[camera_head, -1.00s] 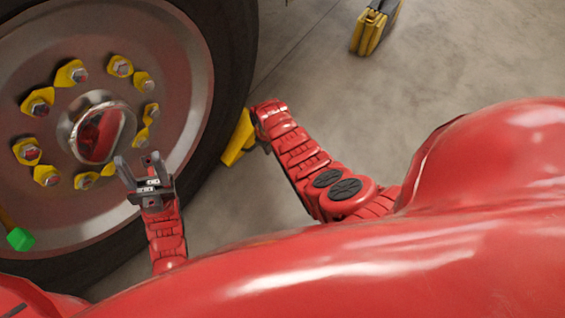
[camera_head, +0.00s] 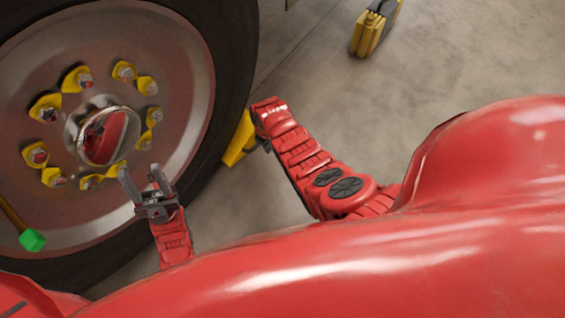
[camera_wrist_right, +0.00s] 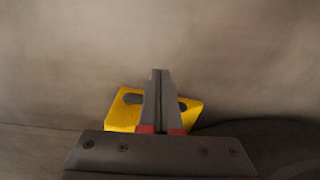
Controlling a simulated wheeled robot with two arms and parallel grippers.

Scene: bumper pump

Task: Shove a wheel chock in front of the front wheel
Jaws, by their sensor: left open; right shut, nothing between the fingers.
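The large wheel (camera_head: 170,60) fills the left of the head view. The yellow wheel chock (camera_head: 240,138) lies on the floor close beside the tyre's right edge; whether they touch I cannot tell. My right gripper is mostly hidden behind its own wrist in the head view, at the chock's right side. In the right wrist view the right gripper (camera_wrist_right: 160,75) is shut and empty, its fingers in front of the chock (camera_wrist_right: 127,110) and covering its middle. My left gripper (camera_head: 141,172) is open and empty in front of the wheel's lower right part.
A yellow case (camera_head: 372,30) stands on the floor at the top, well away from the chock. Yellow tabs (camera_head: 48,107) sit around the wheel nuts, and a green-tipped rod (camera_head: 32,240) shows at the left edge. The grey floor (camera_head: 330,90) right of the chock is clear.

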